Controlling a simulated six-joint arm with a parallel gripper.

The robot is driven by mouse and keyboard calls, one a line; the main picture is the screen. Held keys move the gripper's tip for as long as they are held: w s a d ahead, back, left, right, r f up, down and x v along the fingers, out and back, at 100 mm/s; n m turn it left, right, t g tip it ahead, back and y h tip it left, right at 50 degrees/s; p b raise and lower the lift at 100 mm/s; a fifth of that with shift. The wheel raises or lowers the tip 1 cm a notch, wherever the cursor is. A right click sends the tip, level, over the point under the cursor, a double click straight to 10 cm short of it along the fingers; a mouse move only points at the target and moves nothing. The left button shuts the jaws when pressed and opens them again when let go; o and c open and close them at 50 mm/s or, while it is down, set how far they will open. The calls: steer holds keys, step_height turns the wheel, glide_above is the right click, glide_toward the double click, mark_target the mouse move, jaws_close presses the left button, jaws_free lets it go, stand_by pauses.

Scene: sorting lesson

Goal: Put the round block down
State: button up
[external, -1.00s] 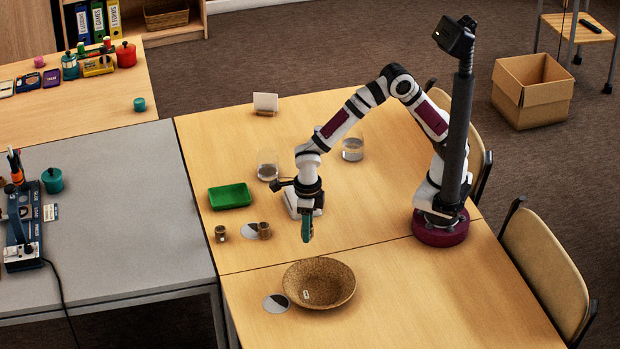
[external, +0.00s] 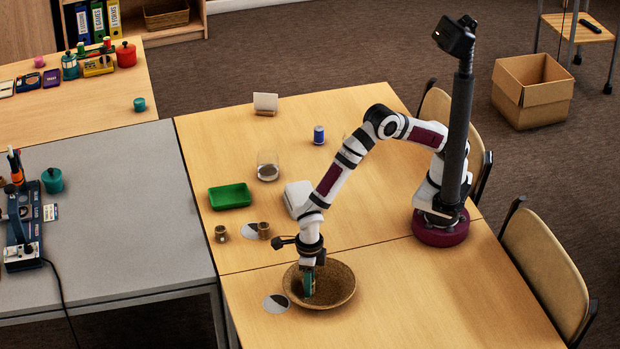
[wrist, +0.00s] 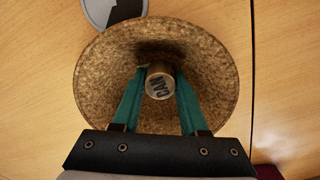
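The round block (wrist: 159,85) is a small brownish cylinder with dark lettering on its pale top. In the wrist view it sits between the teal fingers of my gripper (wrist: 159,78), which touch it on both sides. My gripper (external: 309,284) is down inside the wide cork-coloured bowl (external: 340,278). The bowl's rim and inside also show in the wrist view (wrist: 215,75). The block is hidden by the fingers and bowl in the external view. Whether it touches the bowl's bottom I cannot tell.
Behind are two small brown cylinders (external: 221,234) (external: 264,230), a green tray (external: 230,196), a glass (external: 268,170), a blue spool-like object (external: 319,135) and a white box (external: 297,195). The table's front right is clear.

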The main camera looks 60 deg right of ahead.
steer(key=o, duration=0.4)
steer(key=shift+r, duration=0.1)
